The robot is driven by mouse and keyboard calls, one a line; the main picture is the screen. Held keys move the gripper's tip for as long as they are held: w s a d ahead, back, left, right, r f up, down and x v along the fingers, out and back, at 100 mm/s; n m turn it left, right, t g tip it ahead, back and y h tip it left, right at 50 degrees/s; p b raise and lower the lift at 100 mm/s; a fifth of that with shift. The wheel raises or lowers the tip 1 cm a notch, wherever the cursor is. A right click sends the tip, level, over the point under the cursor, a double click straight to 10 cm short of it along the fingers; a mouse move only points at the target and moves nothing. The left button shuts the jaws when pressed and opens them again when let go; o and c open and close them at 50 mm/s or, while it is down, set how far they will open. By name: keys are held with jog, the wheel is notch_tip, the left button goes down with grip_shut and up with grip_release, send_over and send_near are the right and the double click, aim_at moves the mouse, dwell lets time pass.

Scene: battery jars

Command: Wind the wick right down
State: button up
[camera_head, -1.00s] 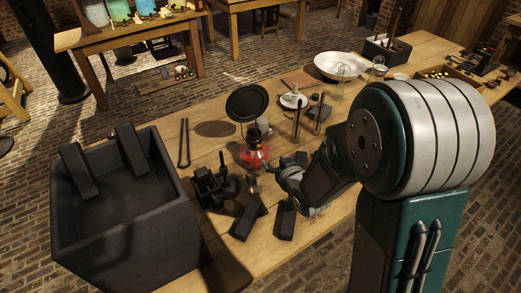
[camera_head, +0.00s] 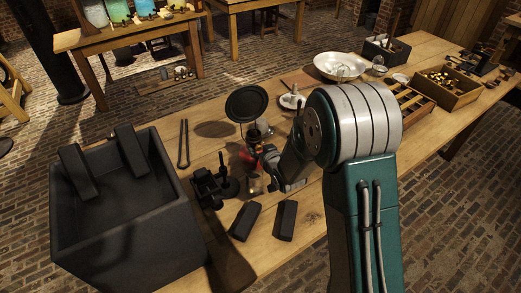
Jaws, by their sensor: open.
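An oil lamp with a red body (camera_head: 248,155) stands mid-table, with a round black disc (camera_head: 247,103) above it. The lamp's lower right side is partly hidden by my gripper (camera_head: 267,160). The gripper is open, close in at the lamp's right side at about the height of the red body. I cannot tell whether it touches the lamp. The wick and its winding knob are too small or hidden to make out.
Black clamp-like hardware (camera_head: 210,188) stands left of the lamp, with black blocks (camera_head: 245,221) in front. A large black tank (camera_head: 120,245) is at left, tongs (camera_head: 183,143) behind it. A white bowl (camera_head: 340,66) and wooden trays (camera_head: 453,96) lie to the right.

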jog(key=shift+c, duration=0.4)
grip_shut()
jog(key=shift+n+h, duration=0.3)
jog(key=shift+s+a+f+n+t+h, duration=0.1)
jog(key=shift+n+t+h, duration=0.1)
jog(key=shift+n+h, duration=0.3)
jog(key=shift+a+n+t+h, duration=0.1)
jog(key=shift+n+t+h, duration=0.15)
jog(key=shift+n, duration=0.45)
jog(key=shift+a+n+t+h, duration=0.1)
jog(key=shift+n+t+h, duration=0.5)
jog(key=shift+n, duration=0.8)
jog(key=shift+s+f+h, duration=0.1)
jog(key=shift+h, duration=0.15)
jog(key=shift+o, duration=0.4)
grip_release()
